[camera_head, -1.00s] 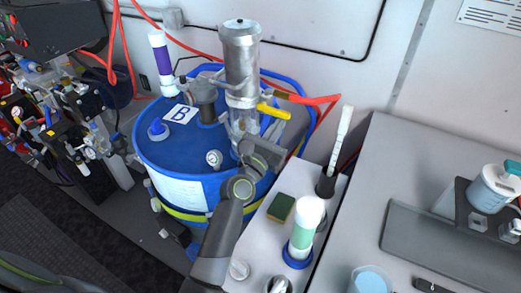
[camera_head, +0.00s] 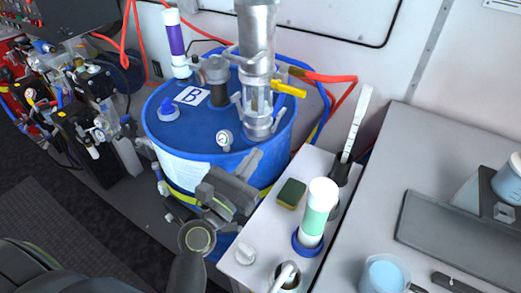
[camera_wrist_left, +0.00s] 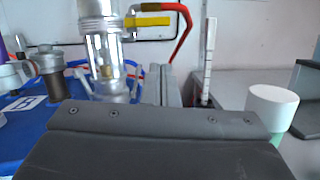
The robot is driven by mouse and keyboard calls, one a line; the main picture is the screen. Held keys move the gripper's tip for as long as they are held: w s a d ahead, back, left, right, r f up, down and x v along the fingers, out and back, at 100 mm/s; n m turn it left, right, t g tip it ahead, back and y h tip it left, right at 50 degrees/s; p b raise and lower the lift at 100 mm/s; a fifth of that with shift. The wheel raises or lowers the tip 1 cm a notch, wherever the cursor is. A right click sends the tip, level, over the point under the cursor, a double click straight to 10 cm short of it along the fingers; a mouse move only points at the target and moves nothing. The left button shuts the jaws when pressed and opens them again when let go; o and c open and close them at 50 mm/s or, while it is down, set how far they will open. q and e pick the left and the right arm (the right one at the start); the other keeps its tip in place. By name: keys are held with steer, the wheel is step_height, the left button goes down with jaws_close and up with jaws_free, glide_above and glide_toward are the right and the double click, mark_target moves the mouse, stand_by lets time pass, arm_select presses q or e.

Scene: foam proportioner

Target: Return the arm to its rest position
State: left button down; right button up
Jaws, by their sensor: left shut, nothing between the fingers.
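My left gripper (camera_head: 246,166) is shut and empty in front of the blue drum (camera_head: 185,148), low by its front right side. My left arm comes up from the bottom of the head view. The clear and metal cylinder (camera_head: 257,60) with a yellow lever (camera_head: 288,89) stands upright on the drum, behind and above the gripper. In the left wrist view the dark gripper body fills the lower part, and the cylinder (camera_wrist_left: 101,50) shows beyond it. My right gripper is not in view.
Right of the gripper, a white stand holds a sponge (camera_head: 291,194), a white-green bottle (camera_head: 318,212) and a tall white strip (camera_head: 356,122). A cup of blue liquid (camera_head: 384,274) is on the grey counter (camera_head: 425,150). Hoses and valves crowd the left.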

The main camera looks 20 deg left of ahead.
arm_select(q)
steer(key=s+a+f+m+g, duration=0.1)
steer(key=s+f+m+g, duration=0.35)
steer(key=f+m, duration=0.4)
steer(key=s+a+f+m+g, duration=0.1)
steer(key=s+f+m+g, duration=0.4)
steer(key=m, duration=0.6)
steer(key=s+a+f+m+g+y, duration=0.3)
steer(key=s+a+f+m+g, duration=0.1)
steer(key=s+a+m, duration=0.25)
steer(key=s+a+f+m+g+y, duration=0.3)
steer(key=s+a+f+m, duration=0.15)
steer(key=s+m, duration=0.2)
step_height(320, 180, down, 24)
steer(key=a+f+g, duration=0.1)
steer(key=a, duration=0.1)
steer(key=s+d+f+g, duration=0.1)
steer(key=s+f, duration=1.3)
steer(key=s, duration=0.1)
steer(key=shift+s+d+f+n, duration=0.2)
steer(key=shift+d+f+n, duration=0.15)
steer(key=shift+d+n, duration=0.1)
